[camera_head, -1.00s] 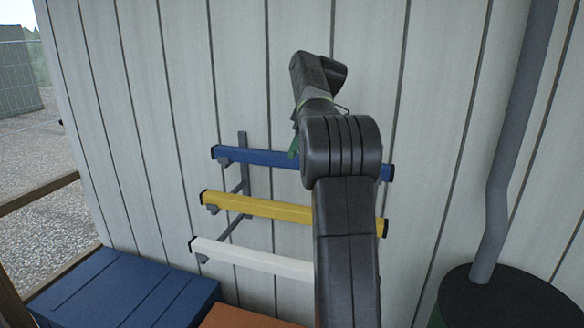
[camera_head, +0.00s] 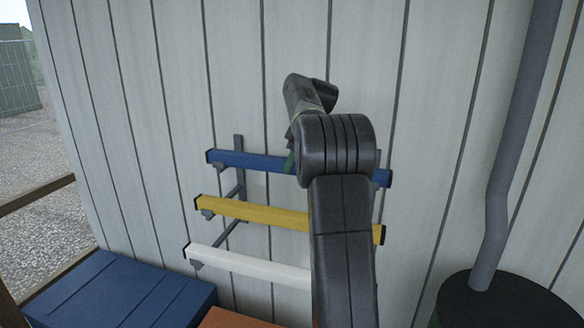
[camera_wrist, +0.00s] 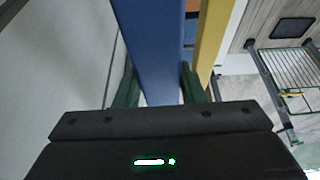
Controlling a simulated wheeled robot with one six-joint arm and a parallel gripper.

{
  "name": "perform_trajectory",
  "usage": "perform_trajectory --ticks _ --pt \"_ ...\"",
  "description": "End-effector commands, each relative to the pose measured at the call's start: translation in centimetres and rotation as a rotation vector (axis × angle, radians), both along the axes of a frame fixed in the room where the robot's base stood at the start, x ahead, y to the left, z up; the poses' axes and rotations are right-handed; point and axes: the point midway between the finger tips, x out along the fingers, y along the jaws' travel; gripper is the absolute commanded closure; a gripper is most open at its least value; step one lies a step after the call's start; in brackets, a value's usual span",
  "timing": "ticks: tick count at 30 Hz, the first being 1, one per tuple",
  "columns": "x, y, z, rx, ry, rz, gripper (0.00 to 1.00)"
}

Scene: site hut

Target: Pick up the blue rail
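The blue rail (camera_head: 240,160) lies across the top of a wall rack, above a yellow rail and a white one. My arm hides part of its right half in the head view. My gripper (camera_head: 290,161) is at the rail, mostly hidden behind my arm. In the wrist view the blue rail (camera_wrist: 152,45) runs between the two green fingers of my gripper (camera_wrist: 158,75), one on each side. The fingers are apart and very close to the rail's sides; I see no clear grip, and contact is hard to tell.
The yellow rail (camera_head: 255,214) and the white rail (camera_head: 250,264) rest on lower arms of the grey rack (camera_head: 240,180). A blue chest (camera_head: 120,295) stands below left. A dark stove with a pipe (camera_head: 497,180) stands at the right. The panelled wall is close behind.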

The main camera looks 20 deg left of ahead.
Motion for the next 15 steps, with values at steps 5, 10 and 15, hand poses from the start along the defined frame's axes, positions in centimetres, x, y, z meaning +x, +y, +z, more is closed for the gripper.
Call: perform_trajectory --ticks 5,10,15 --pt "0.0 0.0 0.1 0.001 -0.002 0.000 1.00" --pt "0.0 0.0 0.2 0.001 -0.002 0.000 1.00" --pt "0.1 0.0 1.0 0.002 -0.003 0.000 1.00"
